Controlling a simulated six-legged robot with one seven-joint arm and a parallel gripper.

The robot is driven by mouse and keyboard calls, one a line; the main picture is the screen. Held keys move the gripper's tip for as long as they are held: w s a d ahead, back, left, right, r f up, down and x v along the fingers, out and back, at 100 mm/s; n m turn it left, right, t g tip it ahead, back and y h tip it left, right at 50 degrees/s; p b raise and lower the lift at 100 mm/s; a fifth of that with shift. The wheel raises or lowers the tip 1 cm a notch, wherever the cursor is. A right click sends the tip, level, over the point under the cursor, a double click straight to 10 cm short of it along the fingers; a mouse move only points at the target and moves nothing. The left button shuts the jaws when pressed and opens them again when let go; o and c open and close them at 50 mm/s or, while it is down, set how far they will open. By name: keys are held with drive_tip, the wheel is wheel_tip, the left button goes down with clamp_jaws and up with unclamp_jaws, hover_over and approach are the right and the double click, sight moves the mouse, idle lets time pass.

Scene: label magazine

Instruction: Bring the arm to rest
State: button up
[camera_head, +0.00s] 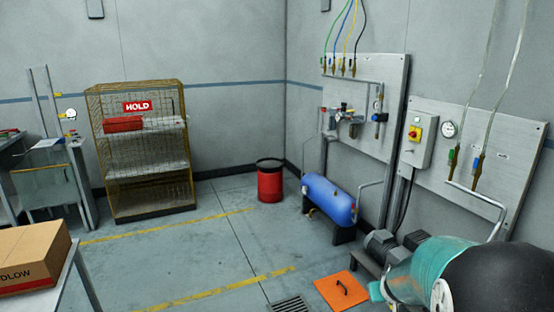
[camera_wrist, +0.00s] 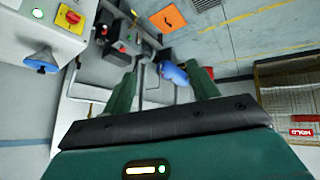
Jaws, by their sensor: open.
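My gripper (camera_wrist: 165,82) shows in the wrist view, with its two green fingers spread apart. Nothing is held between them. The blue tank shows in the gap behind the fingers, at a distance. Teal and black parts of my arm (camera_head: 412,272) fill the lower right corner of the head view. The gripper itself cannot be made out in the head view. The wrist view is turned on its side, with the wall equipment at its left and the floor at its upper right.
A wire cage (camera_head: 143,190) with a red bin (camera_head: 123,124) stands at the back left. A red drum (camera_head: 270,184), blue tank (camera_head: 328,199) and wall panels (camera_head: 362,88) stand ahead and right. A cardboard box (camera_head: 32,258) is at front left. The middle floor is clear.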

drive_tip(key=s+a+r+y, duration=0.3)
drive_tip(key=s+a+r, duration=0.7)
drive_tip(key=r, duration=0.1)
drive_tip(key=s+a+r, duration=0.2)
drive_tip(key=s, duration=0.6)
drive_tip(key=s+a+r+g, duration=0.1)
drive_tip(key=s+a+r, duration=0.1)
drive_tip(key=s, duration=0.7)
drive_tip(key=shift+r+g+h, duration=0.3)
drive_tip(key=shift+r+h, duration=0.1)
drive_tip(key=shift+r, duration=0.15)
drive_tip(key=c, duration=0.5)
drive_tip(key=shift+d, duration=0.15)
